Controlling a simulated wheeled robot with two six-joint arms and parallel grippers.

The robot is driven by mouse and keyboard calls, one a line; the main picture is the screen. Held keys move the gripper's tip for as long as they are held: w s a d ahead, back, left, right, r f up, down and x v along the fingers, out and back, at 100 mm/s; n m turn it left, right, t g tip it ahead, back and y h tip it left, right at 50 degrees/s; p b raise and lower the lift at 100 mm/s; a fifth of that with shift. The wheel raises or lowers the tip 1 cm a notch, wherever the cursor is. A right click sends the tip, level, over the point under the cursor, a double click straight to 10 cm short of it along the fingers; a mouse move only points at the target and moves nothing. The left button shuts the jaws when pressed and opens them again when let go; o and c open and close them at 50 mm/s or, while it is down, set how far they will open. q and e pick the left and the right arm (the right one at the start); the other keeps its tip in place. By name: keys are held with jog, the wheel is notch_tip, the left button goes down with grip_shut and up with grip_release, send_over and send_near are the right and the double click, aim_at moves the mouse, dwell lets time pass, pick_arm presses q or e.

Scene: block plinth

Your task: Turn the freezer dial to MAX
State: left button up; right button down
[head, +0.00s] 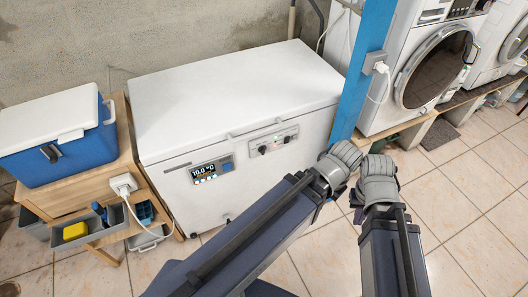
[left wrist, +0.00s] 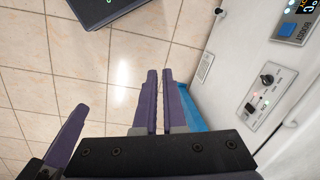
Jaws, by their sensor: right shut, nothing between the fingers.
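The white chest freezer (head: 235,95) has a small grey control panel on its front. The round black dial (head: 262,149) is at the panel's left, and a black switch (head: 287,139) is at its right. The dial also shows in the left wrist view (left wrist: 267,78); its pointer setting is too small to read. My left gripper (left wrist: 160,100) has its fingers close together, empty, apart from the panel. In the head view its grey wrist is in front of the freezer's right end. My right gripper (head: 375,163) is shut and empty, right of the left wrist; its fingertips are mostly hidden.
A display (head: 210,170) reads 10.0 °C beside a blue button. A blue post (head: 360,70) stands at the freezer's right end, with washing machines (head: 430,65) beyond. A wooden stand with a blue cooler (head: 55,140) is at left.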

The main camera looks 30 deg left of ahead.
pick_arm(q)
jog(key=o, duration=0.5)
jog(key=w+a+f+n+b, duration=0.1)
jog(key=w+a+f+b, duration=0.1)
jog(key=f+b, duration=0.1)
jog(key=w+a+f+n+t+y+b, duration=0.1)
jog(key=a+f+b, duration=0.1)
jog(key=f+b, duration=0.1)
jog(key=w+a+f+n+t+y+b, duration=0.1)
jog(key=w+a+f+b, duration=0.1)
jog(key=f+b, duration=0.1)
jog(key=shift+w+a+b, duration=0.15)
jog(key=shift+w+b, duration=0.15)
jog(key=shift+b, duration=0.15)
jog(key=shift+o, duration=0.2)
jog(key=n+t+y+b, duration=0.7)
jog(key=t+y+b, duration=0.3)
jog(key=b, duration=2.4)
send_near(265, 151)
jog(key=w, duration=0.1)
jog(key=shift+g+y, duration=0.4)
jog(key=x, duration=0.8)
grip_shut()
